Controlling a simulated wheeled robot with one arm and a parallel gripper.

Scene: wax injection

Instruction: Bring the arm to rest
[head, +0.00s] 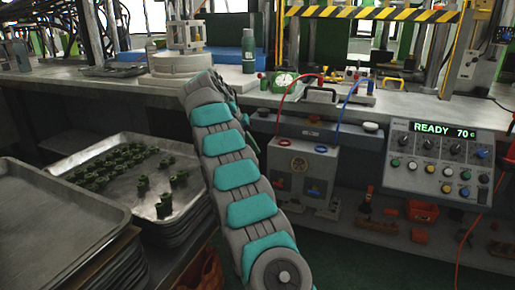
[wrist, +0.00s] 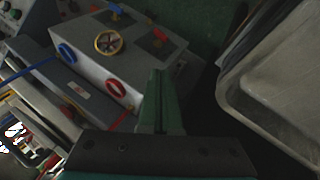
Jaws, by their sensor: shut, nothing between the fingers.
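My arm, grey with teal panels, rises across the middle of the head view; its far end reaches toward the bench. The fingers point toward the floor gap between a grey valve box (wrist: 120,65) and a metal tray (wrist: 285,100). They appear apart from both.
The workbench (head: 110,82) runs across the back. A control panel (head: 440,163) reads READY 70. The valve box (head: 303,172) with hoses stands right of my arm. A tray (head: 115,140) of small green parts and an empty tray (head: 45,225) lie left. Dark green floor shows below.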

